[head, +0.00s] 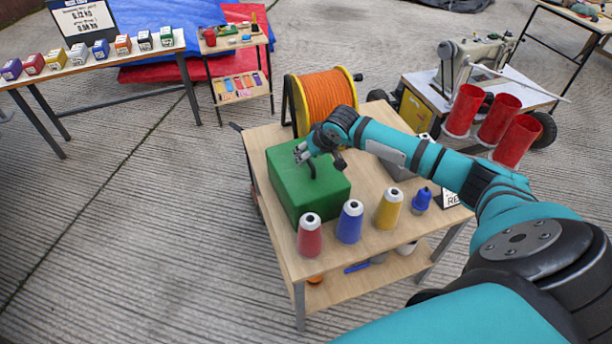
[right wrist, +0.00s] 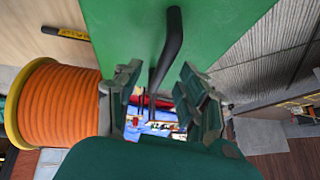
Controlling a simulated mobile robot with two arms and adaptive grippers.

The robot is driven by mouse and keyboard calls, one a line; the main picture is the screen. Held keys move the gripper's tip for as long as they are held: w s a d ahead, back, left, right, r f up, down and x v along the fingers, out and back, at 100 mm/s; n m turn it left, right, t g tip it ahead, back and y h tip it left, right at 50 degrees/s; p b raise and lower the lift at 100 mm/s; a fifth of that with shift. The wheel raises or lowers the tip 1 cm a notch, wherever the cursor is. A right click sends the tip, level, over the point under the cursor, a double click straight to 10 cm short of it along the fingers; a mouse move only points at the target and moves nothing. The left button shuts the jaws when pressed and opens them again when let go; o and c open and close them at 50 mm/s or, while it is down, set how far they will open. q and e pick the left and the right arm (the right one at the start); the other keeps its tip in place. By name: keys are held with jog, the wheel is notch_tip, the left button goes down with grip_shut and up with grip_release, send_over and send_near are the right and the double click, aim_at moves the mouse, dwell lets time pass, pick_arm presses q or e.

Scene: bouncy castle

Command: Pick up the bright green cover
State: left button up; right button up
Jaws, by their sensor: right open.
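The bright green cover (head: 296,190) is a box-shaped block on the wooden cart's top, at its left side. A black bar handle (head: 312,170) stands up from its top. My right gripper (head: 304,156) is above the cover, close to the handle. In the right wrist view, my right gripper (right wrist: 157,98) is open, and the black handle (right wrist: 172,45) reaches in between its two fingers. The green cover (right wrist: 120,40) fills the upper middle of that view. I cannot tell whether a finger touches the handle. My left gripper is not in view.
An orange cable reel (head: 322,98) stands behind the cover. Red, blue (head: 350,222) and yellow thread cones stand along the cart's front edge, with a small blue item (head: 421,199) beside them. Red cylinders (head: 497,120) stand at the right. Floor left of the cart is clear.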

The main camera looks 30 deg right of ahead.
jog(key=shift+w+f, duration=0.4)
jog(key=shift+f, duration=0.15)
grip_shut()
